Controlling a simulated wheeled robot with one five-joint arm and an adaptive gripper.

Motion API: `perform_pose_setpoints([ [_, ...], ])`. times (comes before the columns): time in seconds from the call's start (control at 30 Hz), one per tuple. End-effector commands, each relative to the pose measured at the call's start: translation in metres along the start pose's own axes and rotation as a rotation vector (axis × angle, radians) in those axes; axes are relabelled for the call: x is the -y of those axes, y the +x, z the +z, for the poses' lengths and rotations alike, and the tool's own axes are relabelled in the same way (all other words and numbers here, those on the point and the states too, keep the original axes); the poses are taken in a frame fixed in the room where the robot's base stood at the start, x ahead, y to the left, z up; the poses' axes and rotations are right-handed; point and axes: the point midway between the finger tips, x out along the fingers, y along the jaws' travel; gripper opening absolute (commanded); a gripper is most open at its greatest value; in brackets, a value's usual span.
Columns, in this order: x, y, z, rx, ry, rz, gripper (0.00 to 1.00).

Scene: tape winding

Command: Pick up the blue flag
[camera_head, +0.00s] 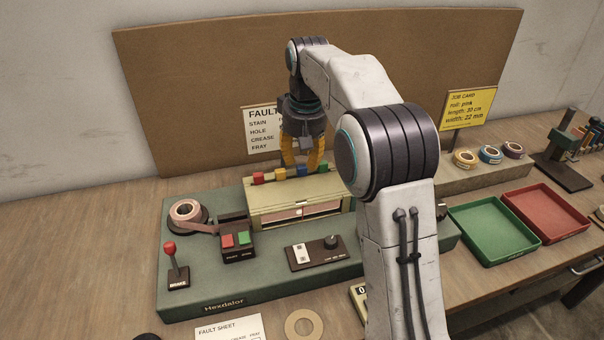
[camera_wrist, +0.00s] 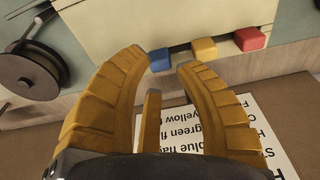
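The blue flag (camera_wrist: 160,60) is a small blue block on the edge of the pale box, seen between my fingertips in the wrist view. In the head view the blue flag (camera_head: 302,170) is small at the tips of my yellow fingers. My gripper (camera_wrist: 162,62) is open, with its curved fingers on either side of the blue flag and nothing held. My gripper (camera_head: 302,162) points down over the row of flags in the head view. The yellow flag (camera_wrist: 204,48) and red flag (camera_wrist: 249,39) stand beside it in the row.
The pale box (camera_head: 265,214) sits on the green machine base (camera_head: 190,285). A pink tape roll (camera_head: 187,211) and a red-knobbed lever (camera_head: 172,262) are at left. The fault card (camera_wrist: 225,128) is close to my fingers. Green (camera_head: 490,228) and red trays (camera_head: 545,212) are at right.

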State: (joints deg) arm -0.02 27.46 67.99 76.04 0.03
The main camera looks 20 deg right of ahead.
Motion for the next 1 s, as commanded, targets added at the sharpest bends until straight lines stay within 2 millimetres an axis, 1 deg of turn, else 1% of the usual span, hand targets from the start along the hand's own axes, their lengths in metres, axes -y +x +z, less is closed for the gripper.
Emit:
perform_pose_setpoints([
  [0.03, 0.0, 0.008, 0.0, 0.001, 0.0, 0.0, 0.3],
  [0.2, 0.0, 0.021, 0.0, -0.001, 0.0, 0.0, 0.3],
  [0.53, 0.0, 0.024, 0.0, -0.001, 0.0, 0.0, 0.3],
  [0.57, 0.0, 0.024, 0.0, -0.001, 0.0, 0.0, 0.32],
  [0.83, 0.0, 0.024, 0.0, -0.001, 0.0, 0.0, 0.08],
  [1.0, 0.0, 0.024, 0.0, -0.002, 0.0, 0.0, 0.07],
])
